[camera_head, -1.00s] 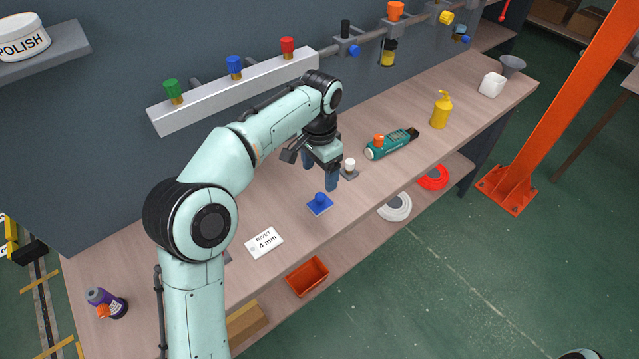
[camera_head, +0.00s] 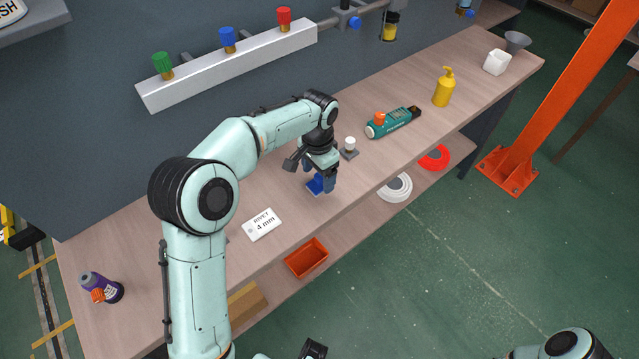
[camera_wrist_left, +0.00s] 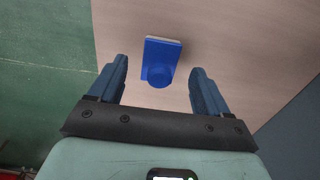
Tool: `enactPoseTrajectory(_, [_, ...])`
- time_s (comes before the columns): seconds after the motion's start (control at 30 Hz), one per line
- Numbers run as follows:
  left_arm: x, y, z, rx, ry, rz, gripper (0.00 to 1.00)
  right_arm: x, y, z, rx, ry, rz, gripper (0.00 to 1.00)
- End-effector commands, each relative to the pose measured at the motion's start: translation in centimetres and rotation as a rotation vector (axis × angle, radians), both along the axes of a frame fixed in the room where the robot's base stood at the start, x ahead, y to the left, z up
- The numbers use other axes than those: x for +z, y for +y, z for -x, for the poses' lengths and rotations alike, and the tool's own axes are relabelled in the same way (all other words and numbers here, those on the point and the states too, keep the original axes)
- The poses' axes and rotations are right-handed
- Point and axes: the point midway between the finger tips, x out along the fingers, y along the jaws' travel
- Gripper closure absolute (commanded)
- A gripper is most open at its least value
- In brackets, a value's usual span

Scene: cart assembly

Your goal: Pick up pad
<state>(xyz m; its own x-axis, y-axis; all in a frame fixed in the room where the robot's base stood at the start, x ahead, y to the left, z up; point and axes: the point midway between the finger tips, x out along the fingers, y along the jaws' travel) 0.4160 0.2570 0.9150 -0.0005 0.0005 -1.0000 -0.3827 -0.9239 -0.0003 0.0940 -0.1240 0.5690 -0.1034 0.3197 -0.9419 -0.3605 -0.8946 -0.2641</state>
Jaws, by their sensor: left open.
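The blue pad (camera_head: 314,188) is a flat square plate with a round blue knob on top, lying on the wooden bench. My left gripper (camera_head: 319,179) is open above it, pointing down, and partly hides it. In the left wrist view the pad (camera_wrist_left: 164,50) shows between the two blue fingertips of the left gripper (camera_wrist_left: 160,68), with clear space on both sides. The fingers do not touch the knob. At the bottom edge of the head view, a dark part (camera_head: 313,349) may be my right gripper; its jaws cannot be made out.
A grey pad with a white knob (camera_head: 349,147) stands just right of the left gripper. A white "RIVET 4 mm" card (camera_head: 262,224) lies at the left. A white rail with coloured knobs (camera_head: 232,66) runs along the back wall.

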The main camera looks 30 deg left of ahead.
Motion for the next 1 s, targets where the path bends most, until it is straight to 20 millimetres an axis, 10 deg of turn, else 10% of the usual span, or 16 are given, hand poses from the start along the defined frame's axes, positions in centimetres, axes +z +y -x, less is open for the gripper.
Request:
enactPoseTrajectory(0.4, [-2.3,0.0,0.0,0.000,-0.001,0.000,0.22,-0.3,0.0,0.1,0.000,0.001,0.000,0.57])
enactPoseTrajectory(0.6, [-2.3,0.0,0.0,0.000,-0.001,0.000,0.81,-0.3,0.0,0.1,0.000,0.001,0.000,0.57])
enactPoseTrajectory(1.0, [-1.8,0.0,-0.1,0.000,-0.003,0.000,0.83,-0.2,0.0,0.1,0.000,0.001,0.000,0.57])
